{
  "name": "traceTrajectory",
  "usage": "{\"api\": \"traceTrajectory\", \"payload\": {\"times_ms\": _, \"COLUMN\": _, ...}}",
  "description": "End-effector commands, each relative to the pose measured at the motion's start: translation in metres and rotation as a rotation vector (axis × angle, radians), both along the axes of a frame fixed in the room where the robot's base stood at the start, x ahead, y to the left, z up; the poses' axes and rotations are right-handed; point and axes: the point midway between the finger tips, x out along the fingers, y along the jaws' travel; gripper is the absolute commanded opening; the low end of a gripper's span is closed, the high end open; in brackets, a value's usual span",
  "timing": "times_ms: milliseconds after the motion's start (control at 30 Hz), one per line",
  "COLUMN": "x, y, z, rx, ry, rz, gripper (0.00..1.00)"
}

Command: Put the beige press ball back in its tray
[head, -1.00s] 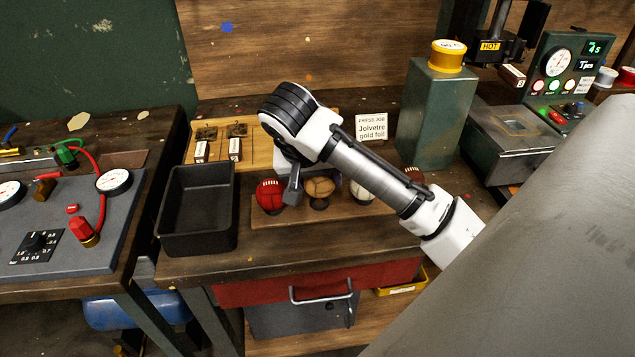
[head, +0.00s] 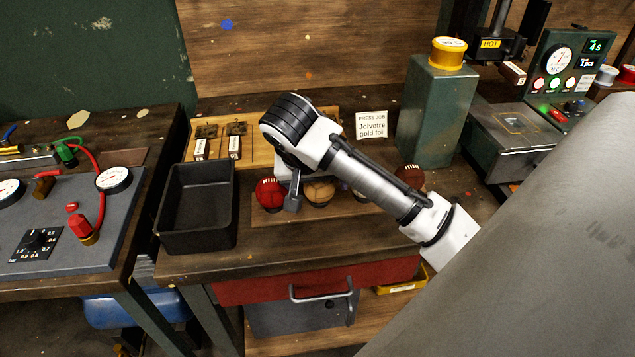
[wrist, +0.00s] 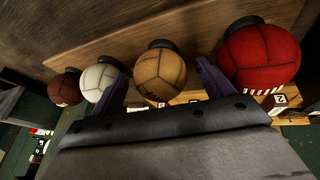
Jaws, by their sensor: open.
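The beige ball (head: 319,192), tan with dark seams, sits on a wooden board (head: 262,217) between a red ball (head: 268,193) and the arm. In the wrist view the beige ball (wrist: 158,77) shows between my two finger tips, with a dark round stand at its side. My gripper (head: 293,192) is open, with one finger showing between the red and beige balls. In the wrist view my gripper (wrist: 163,72) has a finger on either side of the beige ball; contact is not clear. An empty black tray (head: 197,222) stands left of the board.
A white ball (wrist: 99,80) and a brown ball (wrist: 66,88) sit further along the row. My arm hides much of that row in the head view. A green block (head: 428,115) with a yellow roll stands behind right. The bench front is clear.

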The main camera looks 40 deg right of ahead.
Motion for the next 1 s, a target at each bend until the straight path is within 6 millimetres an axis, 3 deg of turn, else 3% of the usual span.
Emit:
{"api": "traceTrajectory", "payload": {"times_ms": 267, "x": -0.001, "y": 0.005, "z": 0.017, "rx": -0.001, "ry": -0.002, "rz": 0.002, "gripper": 0.80}}
{"api": "traceTrajectory", "payload": {"times_ms": 500, "x": -0.010, "y": 0.024, "z": 0.066, "rx": -0.006, "ry": 0.000, "rz": 0.000, "gripper": 0.80}}
{"api": "traceTrajectory", "payload": {"times_ms": 700, "x": -0.016, "y": 0.039, "z": 0.096, "rx": -0.004, "ry": 0.001, "rz": 0.000, "gripper": 0.80}}
{"api": "traceTrajectory", "payload": {"times_ms": 1000, "x": -0.019, "y": 0.047, "z": 0.115, "rx": 0.000, "ry": 0.000, "rz": 0.000, "gripper": 0.80}}
